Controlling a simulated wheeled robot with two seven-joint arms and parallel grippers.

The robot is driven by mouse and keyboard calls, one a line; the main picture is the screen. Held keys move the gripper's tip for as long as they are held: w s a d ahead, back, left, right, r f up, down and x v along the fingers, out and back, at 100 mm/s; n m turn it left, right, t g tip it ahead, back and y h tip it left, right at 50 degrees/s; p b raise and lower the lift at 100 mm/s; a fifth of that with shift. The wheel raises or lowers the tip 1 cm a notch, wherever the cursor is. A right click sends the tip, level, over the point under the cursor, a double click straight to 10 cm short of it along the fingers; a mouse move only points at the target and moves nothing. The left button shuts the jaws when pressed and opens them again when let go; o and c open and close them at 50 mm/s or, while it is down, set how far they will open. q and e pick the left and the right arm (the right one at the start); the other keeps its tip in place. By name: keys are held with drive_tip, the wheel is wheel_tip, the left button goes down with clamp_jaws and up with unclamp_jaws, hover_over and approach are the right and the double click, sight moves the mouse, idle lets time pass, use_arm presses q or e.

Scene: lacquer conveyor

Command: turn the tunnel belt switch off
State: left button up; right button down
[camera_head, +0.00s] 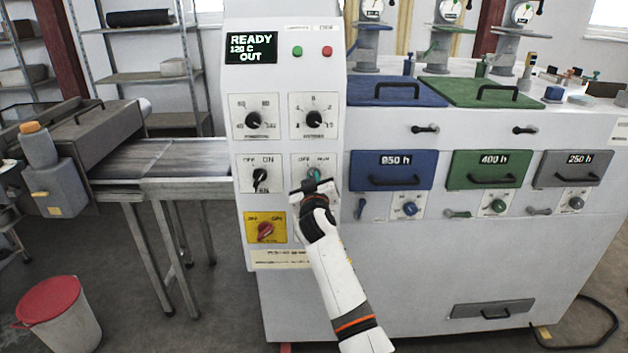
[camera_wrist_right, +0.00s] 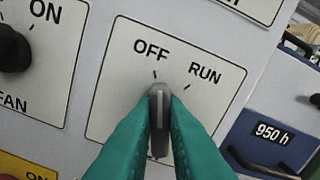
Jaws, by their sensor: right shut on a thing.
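My right gripper (camera_head: 315,178) reaches up to the OFF/RUN switch panel (camera_head: 299,165) on the white control column. In the right wrist view its teal fingers (camera_wrist_right: 159,115) are shut on the grey rotary knob (camera_wrist_right: 159,97), one on each side. The knob's light line stands nearly upright, closer to the OFF mark than to the RUN mark. The name below the switch is hidden by the fingers. In the head view the gripper covers most of the knob. My left gripper is not in view.
An OFF/ON switch (camera_head: 260,177) sits just left, two dials (camera_head: 254,119) above, and a red switch on a yellow plate (camera_head: 265,230) below left. A display (camera_head: 251,48) reads READY, 120 C, OUT.

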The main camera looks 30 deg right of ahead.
drive_tip(key=n, duration=0.3)
drive_tip(key=shift+f+n, duration=0.1)
drive_tip(key=shift+n, duration=0.2)
drive_tip(key=shift+a, duration=0.1)
idle(1.0)
drive_tip(key=c, duration=1.5)
unclamp_jaws()
drive_tip(key=shift+w, duration=0.1)
drive_tip(key=shift+o, duration=0.2)
drive_tip(key=b+v, duration=0.2)
drive_tip(key=v, duration=1)
